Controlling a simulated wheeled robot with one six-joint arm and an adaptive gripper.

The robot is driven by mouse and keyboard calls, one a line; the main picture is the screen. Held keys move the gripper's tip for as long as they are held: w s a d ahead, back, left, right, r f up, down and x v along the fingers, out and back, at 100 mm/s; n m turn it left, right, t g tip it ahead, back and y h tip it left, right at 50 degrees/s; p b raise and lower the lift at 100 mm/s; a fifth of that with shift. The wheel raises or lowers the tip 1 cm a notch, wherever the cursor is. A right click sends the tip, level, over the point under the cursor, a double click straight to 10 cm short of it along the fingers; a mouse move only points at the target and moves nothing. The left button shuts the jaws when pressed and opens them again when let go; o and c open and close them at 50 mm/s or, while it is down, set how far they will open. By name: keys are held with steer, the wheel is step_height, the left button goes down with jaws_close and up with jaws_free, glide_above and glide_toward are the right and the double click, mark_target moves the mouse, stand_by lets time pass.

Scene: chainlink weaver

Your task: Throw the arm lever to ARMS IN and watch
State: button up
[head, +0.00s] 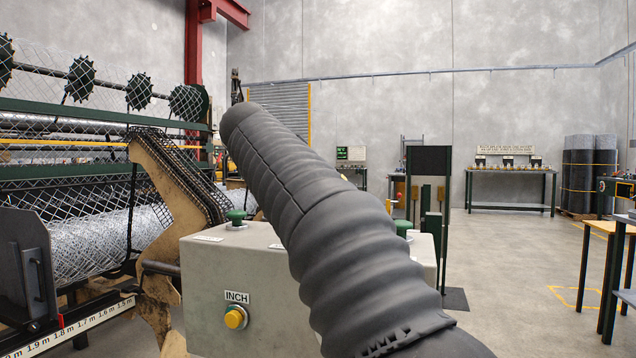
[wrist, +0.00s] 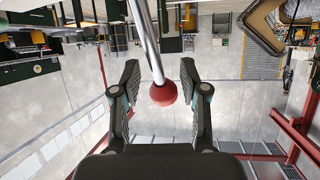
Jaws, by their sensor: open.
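In the wrist view, a lever with a red ball knob (wrist: 163,94) on a bright metal rod (wrist: 146,40) shows between the fingers of my gripper (wrist: 160,72). The gripper is open, with one finger on each side of the knob. Gaps show on both sides, so neither finger appears to touch it. No ARMS IN label is readable, so I cannot tell the lever's position. In the head view, my dark ribbed arm crosses the middle; the lever and gripper are not visible there.
A grey control box (head: 215,275) with a yellow INCH button (head: 235,317) and green knobs (head: 236,217) stands close in front. Left is the weaving machine with a mesh roll (head: 90,240) and a worn yellow arm (head: 175,195). Floor is open at right, before a table (head: 615,226).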

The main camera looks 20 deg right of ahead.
steer(key=v, duration=1.1)
steer(key=shift+r, duration=0.1)
